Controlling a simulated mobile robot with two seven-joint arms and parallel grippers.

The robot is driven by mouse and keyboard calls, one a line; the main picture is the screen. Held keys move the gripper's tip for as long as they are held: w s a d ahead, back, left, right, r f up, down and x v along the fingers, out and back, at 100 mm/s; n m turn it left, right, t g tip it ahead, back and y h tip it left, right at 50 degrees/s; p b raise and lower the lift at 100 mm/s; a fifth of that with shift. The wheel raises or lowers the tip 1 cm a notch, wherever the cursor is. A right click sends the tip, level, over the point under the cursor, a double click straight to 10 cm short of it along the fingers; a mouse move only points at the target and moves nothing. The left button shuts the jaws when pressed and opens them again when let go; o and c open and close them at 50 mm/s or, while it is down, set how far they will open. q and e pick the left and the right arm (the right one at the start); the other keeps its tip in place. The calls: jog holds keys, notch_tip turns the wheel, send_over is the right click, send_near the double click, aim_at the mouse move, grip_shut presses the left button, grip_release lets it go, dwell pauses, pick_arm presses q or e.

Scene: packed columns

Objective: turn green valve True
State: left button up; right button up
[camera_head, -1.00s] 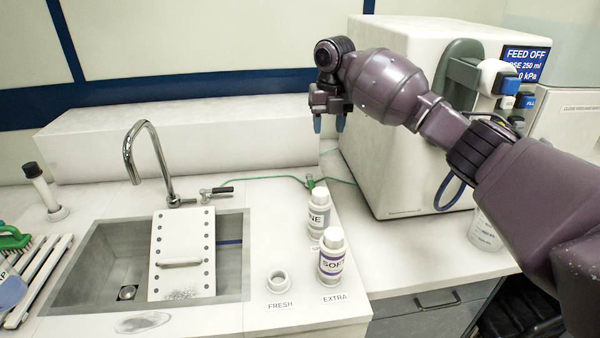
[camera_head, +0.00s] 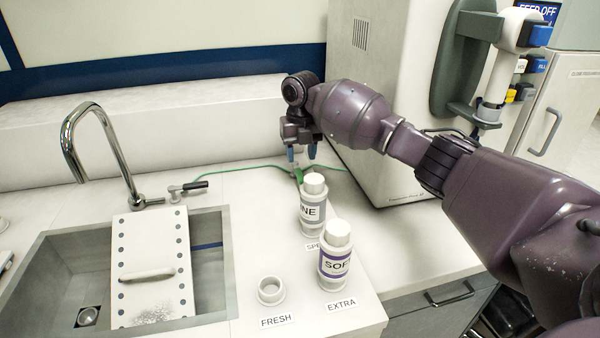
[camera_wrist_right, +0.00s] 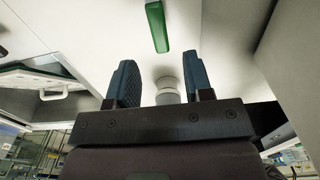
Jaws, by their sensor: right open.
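The green valve (camera_head: 299,175) is a small green part on the counter, just behind the white bottle, with green tubing running off to both sides. In the right wrist view it shows as a long green handle (camera_wrist_right: 157,27) beyond the fingertips. My right gripper (camera_head: 302,153) points down above the valve, close to it in the picture. Its two blue fingers are apart, and in the wrist view the gripper (camera_wrist_right: 161,78) holds nothing. Contact with the valve is not visible. My left gripper is not in view.
A white bottle (camera_head: 313,212) stands right in front of the valve, and a second bottle (camera_head: 335,262) is nearer. A white ring holder (camera_head: 271,290) is left of it. The sink (camera_head: 45,265) with faucet (camera_head: 98,108) is left. A large white machine (camera_head: 385,95) stands right.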

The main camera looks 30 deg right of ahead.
aim_at(301, 175)
jog(key=shift+f, duration=3)
grip_shut()
